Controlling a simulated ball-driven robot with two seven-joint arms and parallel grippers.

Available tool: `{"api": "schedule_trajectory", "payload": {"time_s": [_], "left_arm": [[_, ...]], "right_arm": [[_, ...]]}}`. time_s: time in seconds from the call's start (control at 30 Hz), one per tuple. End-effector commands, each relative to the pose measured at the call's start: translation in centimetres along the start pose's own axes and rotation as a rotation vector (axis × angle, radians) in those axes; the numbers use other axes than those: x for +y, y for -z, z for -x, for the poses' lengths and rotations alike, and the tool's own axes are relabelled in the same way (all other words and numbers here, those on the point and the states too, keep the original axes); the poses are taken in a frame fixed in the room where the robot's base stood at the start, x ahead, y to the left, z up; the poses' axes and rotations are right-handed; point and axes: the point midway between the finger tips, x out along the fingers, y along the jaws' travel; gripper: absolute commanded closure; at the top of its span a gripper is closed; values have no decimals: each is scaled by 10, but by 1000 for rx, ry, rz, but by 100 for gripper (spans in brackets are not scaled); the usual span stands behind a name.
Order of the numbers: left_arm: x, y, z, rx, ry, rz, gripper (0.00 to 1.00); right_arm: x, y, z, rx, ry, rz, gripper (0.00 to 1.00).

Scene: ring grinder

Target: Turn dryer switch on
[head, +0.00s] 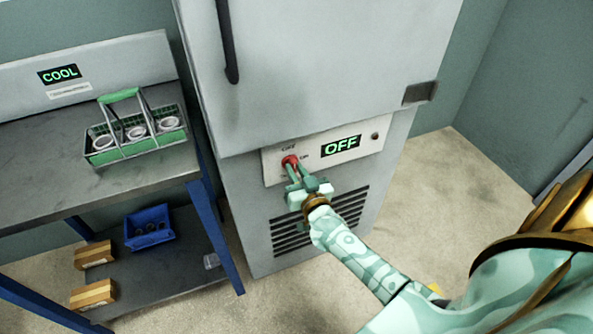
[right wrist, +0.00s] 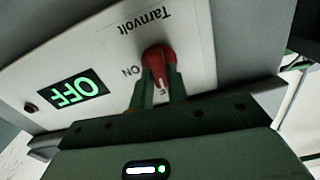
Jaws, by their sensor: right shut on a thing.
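The dryer (head: 310,75) is a tall grey cabinet with a white control panel (head: 362,151) below its door. A green lit display (head: 341,146) on the panel reads OFF; it also shows in the right wrist view (right wrist: 75,90). The red switch knob (head: 289,160) sits at the panel's left side. In the right wrist view the knob (right wrist: 158,60) stands between the fingers, with an ON label beside it. My right gripper (head: 292,172) is shut on the knob; its fingers also show in the right wrist view (right wrist: 158,92). My left gripper is not in view.
A workbench (head: 40,190) stands at the left, with a green carrier (head: 135,140) of white rings on it and a COOL display (head: 60,74) behind. A blue bin (head: 148,228) sits on the lower shelf. Floor (head: 440,200) right of the dryer is clear.

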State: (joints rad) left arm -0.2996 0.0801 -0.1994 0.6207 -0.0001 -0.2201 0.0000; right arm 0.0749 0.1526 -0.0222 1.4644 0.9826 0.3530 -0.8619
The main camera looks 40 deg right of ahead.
Motion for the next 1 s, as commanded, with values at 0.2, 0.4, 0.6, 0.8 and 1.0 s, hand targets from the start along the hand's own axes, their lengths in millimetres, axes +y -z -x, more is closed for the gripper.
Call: {"api": "schedule_trajectory", "payload": {"time_s": [0.2, 0.4, 0.6, 0.8, 1.0], "left_arm": [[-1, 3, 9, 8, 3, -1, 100], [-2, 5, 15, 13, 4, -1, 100], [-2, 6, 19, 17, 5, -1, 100], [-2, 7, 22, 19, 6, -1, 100], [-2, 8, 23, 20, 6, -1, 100]], "right_arm": [[1, 1, 0, -2, 0, -173, 100], [2, 1, 0, -2, 0, -362, 100], [2, 0, 0, -2, -1, -553, 100], [4, -2, 0, -2, -1, -743, 100], [4, -3, 1, -3, -1, -933, 100]]}}
